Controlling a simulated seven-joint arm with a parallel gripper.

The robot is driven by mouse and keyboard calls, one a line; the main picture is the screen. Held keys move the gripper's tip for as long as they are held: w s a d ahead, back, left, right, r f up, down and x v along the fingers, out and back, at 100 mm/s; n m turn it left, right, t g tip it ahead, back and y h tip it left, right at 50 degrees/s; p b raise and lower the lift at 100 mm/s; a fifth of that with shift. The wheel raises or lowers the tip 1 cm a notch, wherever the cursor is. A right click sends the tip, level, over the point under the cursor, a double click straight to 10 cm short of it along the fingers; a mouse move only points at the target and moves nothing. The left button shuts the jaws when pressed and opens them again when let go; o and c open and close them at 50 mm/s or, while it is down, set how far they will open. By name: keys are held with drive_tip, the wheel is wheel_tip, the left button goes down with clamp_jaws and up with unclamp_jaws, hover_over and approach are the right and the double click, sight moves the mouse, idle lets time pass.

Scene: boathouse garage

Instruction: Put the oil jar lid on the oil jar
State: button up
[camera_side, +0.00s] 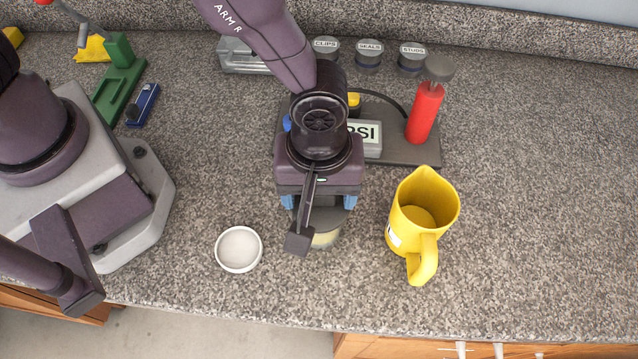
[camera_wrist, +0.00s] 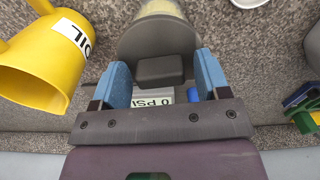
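The oil jar (camera_side: 398,212) is a yellow jug with a spout and handle, standing open-topped right of my gripper. It also shows in the wrist view (camera_wrist: 40,65), where its white label reads OIL. The lid, a dark grey disc (camera_wrist: 140,42) with a blocky knob, sits below my gripper, apparently on a pale yellowish round thing (camera_wrist: 162,8) that shows past its edge. My gripper (camera_wrist: 163,68) has its two blue fingers apart on either side of the knob, with a small gap showing at each side. In the side view my gripper (camera_side: 318,203) hides most of the lid.
A white round dish (camera_side: 239,249) lies left of my gripper. Behind stand a PSI sign (camera_side: 368,137) and a red cylinder (camera_side: 424,112) on a dark base. Several labelled tins (camera_side: 369,55) line the back. The counter right of the jug is clear.

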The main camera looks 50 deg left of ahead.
drive_tip(key=shift+r, duration=0.1)
wheel_tip(320, 180, up, 13)
drive_tip(key=shift+f, duration=0.1)
idle(0.6)
idle(0.5)
drive_tip(key=s+a+r+m+t, duration=0.2)
drive_tip(key=a+r+m, duration=0.1)
drive_tip(key=a, duration=0.5)
drive_tip(key=s+a+r+m+t, duration=0.1)
drive_tip(key=s+a+r+m, duration=0.1)
drive_tip(key=a+r, duration=0.3)
drive_tip(key=s+a+r+m+t, duration=0.2)
drive_tip(key=a+r+m, duration=0.3)
drive_tip(key=a, duration=0.7)
drive_tip(key=shift+a+t, duration=0.3)
drive_tip(key=shift+a, duration=0.1)
